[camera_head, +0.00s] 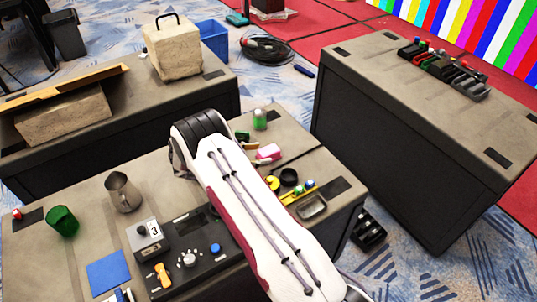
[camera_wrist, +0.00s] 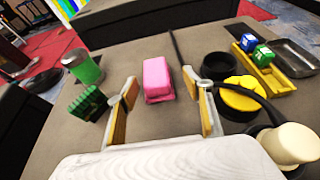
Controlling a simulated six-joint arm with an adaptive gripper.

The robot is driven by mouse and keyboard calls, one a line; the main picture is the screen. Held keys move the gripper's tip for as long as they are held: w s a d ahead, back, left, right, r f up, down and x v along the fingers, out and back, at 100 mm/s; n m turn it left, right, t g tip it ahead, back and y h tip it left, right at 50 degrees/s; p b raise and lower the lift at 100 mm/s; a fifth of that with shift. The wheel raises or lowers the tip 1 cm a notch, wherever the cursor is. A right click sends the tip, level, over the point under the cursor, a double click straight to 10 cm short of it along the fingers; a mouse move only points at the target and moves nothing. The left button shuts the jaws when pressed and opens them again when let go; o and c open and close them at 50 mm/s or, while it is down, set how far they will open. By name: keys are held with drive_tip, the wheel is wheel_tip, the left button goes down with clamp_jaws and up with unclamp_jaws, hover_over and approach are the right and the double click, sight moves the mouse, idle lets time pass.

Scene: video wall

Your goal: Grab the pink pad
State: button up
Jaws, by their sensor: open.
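The pink pad (camera_wrist: 157,77) lies on the grey table top, in the middle of the wrist view. It also shows in the head view (camera_head: 268,153), just right of my arm. My gripper (camera_wrist: 164,112) is open, with its two fingers apart on the left and right. The pad is ahead of the fingertips and roughly centred between them, and nothing is held.
A green block (camera_wrist: 87,103) is close by my left finger. A green jar (camera_wrist: 83,67) stands behind it. On the right are a black ring (camera_wrist: 219,66), a yellow round item (camera_wrist: 243,92), a yellow tray (camera_wrist: 275,72) with small cubes, and a metal dish (camera_wrist: 298,62).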

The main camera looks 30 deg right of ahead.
sight(269, 150)
drive_tip(key=shift+x, duration=1.3)
drive_tip(key=shift+d, duration=0.15)
drive_tip(key=shift+w+r+x, duration=0.1)
drive_tip(key=shift+w+x, duration=0.1)
drive_tip(key=shift+x, duration=1.05)
drive_tip(key=shift+w+r+x, duration=0.1)
drive_tip(key=shift+w+x, duration=0.1)
drive_tip(key=shift+x, duration=1.05)
drive_tip(key=shift+d, duration=0.1)
drive_tip(key=c, duration=1.2)
